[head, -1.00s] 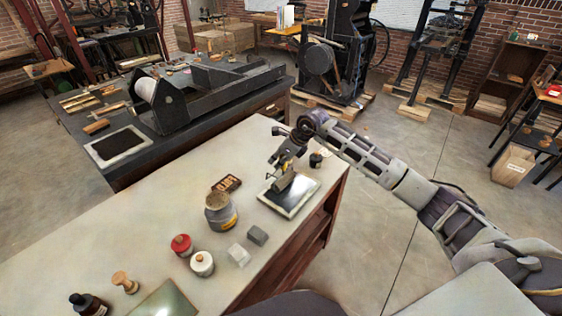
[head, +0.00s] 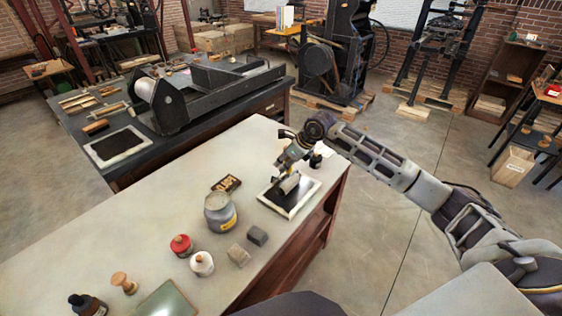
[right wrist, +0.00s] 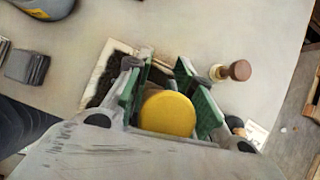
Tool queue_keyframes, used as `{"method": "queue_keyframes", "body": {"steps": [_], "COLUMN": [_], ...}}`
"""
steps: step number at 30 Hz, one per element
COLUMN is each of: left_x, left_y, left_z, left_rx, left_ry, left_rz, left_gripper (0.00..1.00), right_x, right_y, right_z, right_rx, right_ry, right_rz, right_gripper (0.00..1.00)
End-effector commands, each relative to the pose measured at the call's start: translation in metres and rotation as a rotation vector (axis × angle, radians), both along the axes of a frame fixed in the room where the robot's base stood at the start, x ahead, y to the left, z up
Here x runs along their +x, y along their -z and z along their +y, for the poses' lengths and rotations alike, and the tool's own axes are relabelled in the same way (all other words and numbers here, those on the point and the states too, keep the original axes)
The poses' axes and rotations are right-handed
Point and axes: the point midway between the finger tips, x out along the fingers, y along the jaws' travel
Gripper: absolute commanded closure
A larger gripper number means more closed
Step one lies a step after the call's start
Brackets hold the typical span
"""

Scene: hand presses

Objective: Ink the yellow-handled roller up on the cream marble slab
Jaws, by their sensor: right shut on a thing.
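The cream marble slab (head: 293,212) lies near the right end of the pale bench, with a dark ink patch on its top. The roller (head: 289,184) is over the patch, its grey drum at or very close to the inked surface; I cannot tell whether they touch. My right gripper (head: 288,165) is shut on the roller's handle above the slab. In the right wrist view the round yellow handle end (right wrist: 168,114) sits between the green finger pads, and the slab (right wrist: 122,47) shows behind them. The drum is hidden there. My left gripper is not in view.
A dark-topped knob (right wrist: 238,70) stands close beside the right gripper. The bench's middle left is clear.

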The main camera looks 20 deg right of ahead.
Motion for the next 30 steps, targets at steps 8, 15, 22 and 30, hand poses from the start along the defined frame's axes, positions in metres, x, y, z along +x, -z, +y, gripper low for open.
{"method": "queue_keyframes", "body": {"steps": [8,15,22,30], "left_x": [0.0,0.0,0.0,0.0], "left_y": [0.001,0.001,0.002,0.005], "left_z": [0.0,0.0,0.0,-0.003], "left_rx": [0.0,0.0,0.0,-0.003], "left_ry": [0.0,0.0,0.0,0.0], "left_rz": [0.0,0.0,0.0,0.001], "left_gripper": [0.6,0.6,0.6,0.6], "right_x": [-0.007,-0.007,-0.01,-0.021], "right_y": [-0.002,-0.002,-0.001,-0.001], "right_z": [-0.004,-0.004,-0.006,-0.013], "right_rx": [0.0,0.0,0.001,0.0], "right_ry": [0.0,0.0,0.0,0.0], "right_rz": [-0.002,-0.002,-0.002,-0.003], "right_gripper": [0.97,0.97,0.97,0.97]}}
